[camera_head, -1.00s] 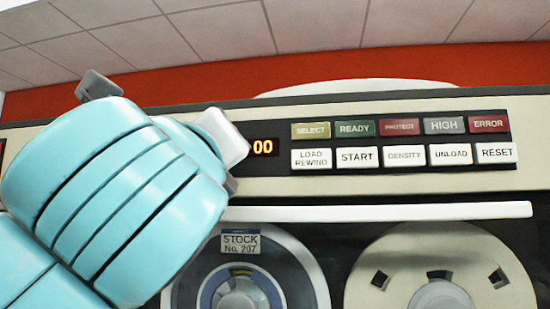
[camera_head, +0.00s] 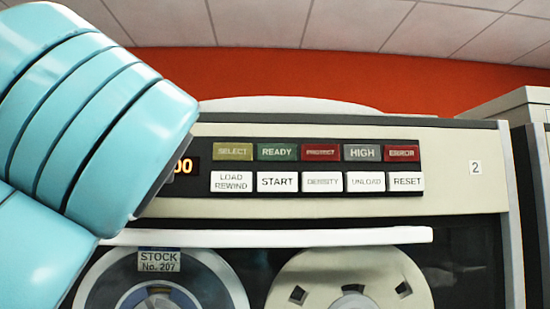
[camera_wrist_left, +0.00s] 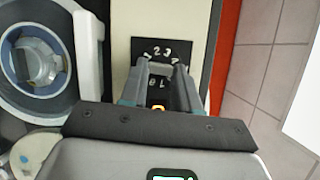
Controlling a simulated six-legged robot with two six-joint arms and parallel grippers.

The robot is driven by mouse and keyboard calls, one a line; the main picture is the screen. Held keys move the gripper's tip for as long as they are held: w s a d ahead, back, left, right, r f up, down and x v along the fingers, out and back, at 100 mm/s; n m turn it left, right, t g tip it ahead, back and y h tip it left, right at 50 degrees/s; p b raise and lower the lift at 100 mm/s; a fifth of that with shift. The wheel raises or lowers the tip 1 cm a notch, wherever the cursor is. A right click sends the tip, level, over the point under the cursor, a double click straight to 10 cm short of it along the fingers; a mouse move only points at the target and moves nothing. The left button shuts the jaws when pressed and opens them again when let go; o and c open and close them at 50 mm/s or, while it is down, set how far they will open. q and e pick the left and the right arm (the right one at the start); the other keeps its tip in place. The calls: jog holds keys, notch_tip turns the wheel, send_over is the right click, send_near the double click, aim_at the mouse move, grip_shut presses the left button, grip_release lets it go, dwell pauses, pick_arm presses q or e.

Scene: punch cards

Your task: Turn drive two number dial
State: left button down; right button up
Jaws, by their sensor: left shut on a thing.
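The number dial (camera_wrist_left: 160,69) shows in the left wrist view, with white digits around it on a dark plate (camera_wrist_left: 145,46). My left gripper (camera_wrist_left: 161,76) is shut on the dial, one finger on each side. The fingers cover part of the dial and some digits. In the head view my left arm hides the dial and the gripper. The tape drive's panel (camera_head: 455,147) has a "2" label (camera_head: 475,168) at its right end. An orange display (camera_head: 184,166) is partly covered by my arm and its visible part reads "00". My right gripper is not in view.
Coloured indicators stand above white buttons, such as START (camera_head: 277,182) and RESET (camera_head: 406,181). Below, a white bar (camera_head: 300,237) sticks out over two tape reels (camera_head: 345,275). Another cabinet (camera_head: 537,180) stands at the right. The panel right of my arm is unobstructed.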

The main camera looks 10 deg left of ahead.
pick_arm(q)
jog(key=shift+n, duration=0.5)
jog(key=c, duration=0.8)
grip_release()
jog(key=shift+s, duration=0.1)
jog(key=shift+a, duration=0.1)
